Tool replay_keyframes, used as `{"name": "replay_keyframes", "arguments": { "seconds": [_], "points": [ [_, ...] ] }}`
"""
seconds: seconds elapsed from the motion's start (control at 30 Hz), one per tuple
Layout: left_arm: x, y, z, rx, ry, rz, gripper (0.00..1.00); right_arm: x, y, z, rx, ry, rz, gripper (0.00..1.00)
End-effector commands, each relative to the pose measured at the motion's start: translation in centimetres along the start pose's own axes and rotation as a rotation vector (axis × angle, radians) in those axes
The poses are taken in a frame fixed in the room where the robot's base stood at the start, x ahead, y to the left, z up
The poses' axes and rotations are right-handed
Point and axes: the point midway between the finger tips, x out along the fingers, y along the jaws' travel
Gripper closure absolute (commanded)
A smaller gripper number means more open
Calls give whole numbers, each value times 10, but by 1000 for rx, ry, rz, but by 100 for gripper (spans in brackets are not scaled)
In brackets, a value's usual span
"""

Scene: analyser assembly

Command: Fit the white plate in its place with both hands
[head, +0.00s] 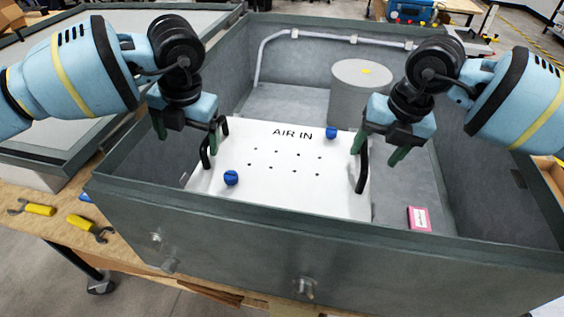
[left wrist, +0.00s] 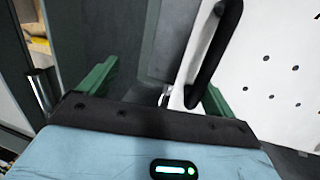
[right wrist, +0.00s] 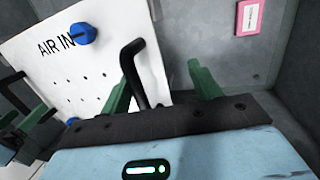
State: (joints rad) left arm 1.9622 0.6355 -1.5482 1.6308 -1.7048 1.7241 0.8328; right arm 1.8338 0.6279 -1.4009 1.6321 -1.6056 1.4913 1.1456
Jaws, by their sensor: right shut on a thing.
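The white plate (head: 265,185) is inside the grey box, marked AIR IN, with two blue knobs, several small holes and a black handle at each side. My left gripper (head: 188,132) is open at the left handle (head: 209,148). In the left wrist view its fingers (left wrist: 158,88) are wide apart, with that handle (left wrist: 215,45) close to the right finger. My right gripper (head: 378,150) is shut on the right handle (head: 362,168). The right wrist view shows this handle (right wrist: 131,68) by the left finger. The plate's underside and seating are hidden.
The grey box (head: 250,245) has high walls around the plate. A grey cylinder (head: 360,92) stands behind the plate, and a pink label (head: 419,218) is to its right. Yellow-handled tools (head: 88,228) lie on the wooden bench outside, at the left.

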Motion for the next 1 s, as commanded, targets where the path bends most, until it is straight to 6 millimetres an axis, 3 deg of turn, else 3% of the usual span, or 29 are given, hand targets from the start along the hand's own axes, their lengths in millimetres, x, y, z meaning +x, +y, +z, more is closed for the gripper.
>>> {"name": "replay_keyframes", "arguments": {
  "seconds": [0.03, 0.4, 0.87, 0.9, 1.0],
  "points": [
    [-8, 0, 1, 0, -4, -1, 10, 0, -7, 3, 14, -4, -13, 48],
    [-57, 3, 0, -2, -3, -1, 10, 2, -7, 2, 13, 0, -14, 48],
    [-68, 5, 0, -4, -1, 0, 10, 1, -5, 1, 9, 0, -11, 48],
    [-68, 5, 0, -4, -1, 1, 10, 1, -5, 1, 9, 0, -10, 36],
    [-68, 5, 0, -4, -1, 0, 10, 0, -4, 1, 7, 0, -8, 23]
  ]
}}
